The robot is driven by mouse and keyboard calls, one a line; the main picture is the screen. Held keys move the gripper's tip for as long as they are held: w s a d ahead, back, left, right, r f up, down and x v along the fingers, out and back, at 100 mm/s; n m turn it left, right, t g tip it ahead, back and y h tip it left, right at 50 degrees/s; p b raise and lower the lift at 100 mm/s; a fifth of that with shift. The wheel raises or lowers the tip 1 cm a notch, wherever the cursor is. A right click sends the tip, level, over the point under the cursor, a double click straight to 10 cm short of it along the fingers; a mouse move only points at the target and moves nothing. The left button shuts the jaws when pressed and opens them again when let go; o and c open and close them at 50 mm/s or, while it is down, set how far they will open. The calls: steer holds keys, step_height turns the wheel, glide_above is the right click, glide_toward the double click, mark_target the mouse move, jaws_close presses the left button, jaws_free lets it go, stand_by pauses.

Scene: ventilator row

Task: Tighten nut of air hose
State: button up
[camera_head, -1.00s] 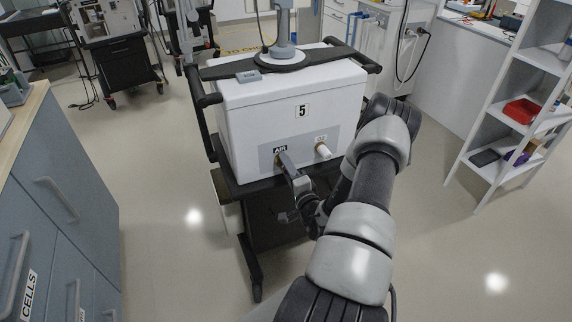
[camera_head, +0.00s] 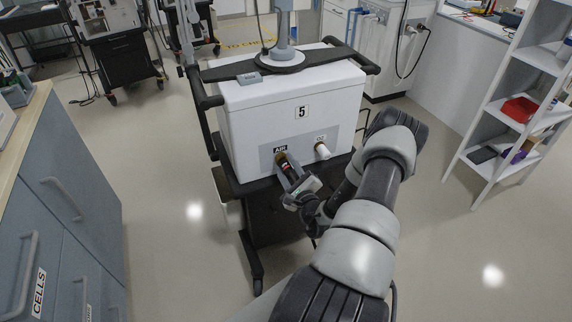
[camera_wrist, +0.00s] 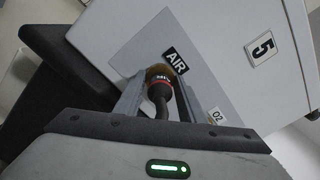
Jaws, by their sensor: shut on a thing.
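The white ventilator (camera_head: 290,110) marked 5 stands on a black cart. Its grey panel bears an AIR label (camera_wrist: 175,60) and an O2 label. At the AIR port, the brass nut (camera_wrist: 160,72) sits at the end of a dark hose (camera_wrist: 160,103) with a red band. My gripper (camera_head: 286,166) is at this port, its two fingers on either side of the nut and hose end in the wrist view (camera_wrist: 160,88). It is shut on the nut. The nut's thread and seating are hidden.
A white-capped O2 port (camera_head: 322,150) is just right of the AIR port. Black cart handles (camera_head: 207,101) flank the ventilator. Grey drawers (camera_head: 60,200) stand at left and a white shelf (camera_head: 510,120) at right.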

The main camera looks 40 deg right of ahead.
steer(key=m+p, duration=0.1)
steer(key=m, duration=0.3)
steer(key=shift+m, duration=0.3)
steer(key=m+p, duration=0.1)
steer(key=m, duration=0.3)
steer(key=shift+m, duration=0.3)
steer(key=m+p, duration=0.1)
steer(key=m, duration=0.3)
steer(key=shift+m, duration=0.3)
steer(key=m+p, duration=0.1)
steer(key=m, duration=1.2)
steer(key=shift+m+p, duration=0.3)
steer(key=m, duration=0.4)
steer(key=shift+m+b, duration=0.3)
steer(key=shift+m, duration=1.8)
